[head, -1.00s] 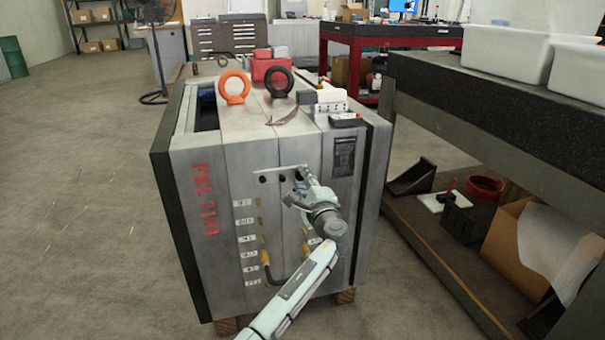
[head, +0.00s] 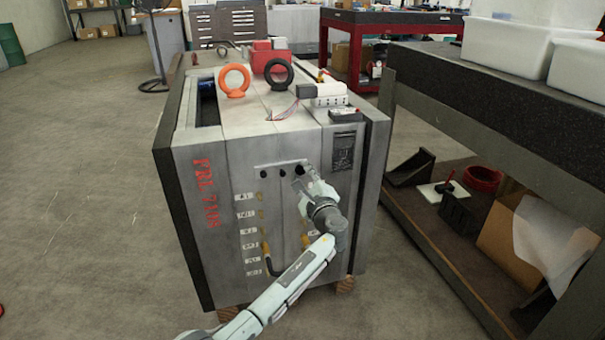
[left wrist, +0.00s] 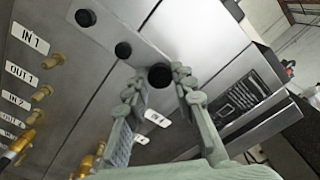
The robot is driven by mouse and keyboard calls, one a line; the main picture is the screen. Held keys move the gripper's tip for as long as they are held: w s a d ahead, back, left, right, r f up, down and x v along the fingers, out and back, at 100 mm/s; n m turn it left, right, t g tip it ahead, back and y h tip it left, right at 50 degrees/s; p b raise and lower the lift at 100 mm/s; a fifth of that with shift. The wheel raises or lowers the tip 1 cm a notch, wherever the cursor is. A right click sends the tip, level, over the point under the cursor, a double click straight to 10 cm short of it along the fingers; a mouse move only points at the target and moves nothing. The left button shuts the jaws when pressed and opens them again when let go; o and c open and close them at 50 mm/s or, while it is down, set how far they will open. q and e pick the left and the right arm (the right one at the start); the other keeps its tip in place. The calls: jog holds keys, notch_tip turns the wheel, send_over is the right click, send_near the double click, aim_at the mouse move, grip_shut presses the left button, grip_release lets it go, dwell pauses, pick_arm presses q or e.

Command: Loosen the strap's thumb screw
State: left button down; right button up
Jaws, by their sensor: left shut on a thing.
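The metal strap (head: 272,166) lies across the upper front face of the grey mould base (head: 216,245). Black round knobs sit along it, and it also shows in the left wrist view (left wrist: 104,30). The thumb screw (left wrist: 160,76) is the black knob at the strap's right end. My left gripper (head: 301,174) is at that end, its fingers (left wrist: 161,86) one on each side of the knob and shut on it. In the head view the gripper partly hides this knob. My right gripper is not in view.
Brass fittings with labels (left wrist: 52,59) run down the face left of the gripper. An orange ring (head: 234,80), a black ring (head: 278,74) and a white block (head: 322,94) are on top. A dark workbench (head: 480,95) stands right. The floor at left is clear.

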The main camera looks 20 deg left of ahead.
pick_arm(q)
jog(key=shift+d+f, duration=0.1)
jog(key=shift+f, duration=0.1)
jog(key=c, duration=1.4)
grip_release()
jog(key=shift+o, duration=0.7)
jog(key=shift+r, duration=0.1)
jog(key=v, duration=0.7)
jog(key=shift+s+d, duration=0.15)
jog(key=shift+s, duration=0.15)
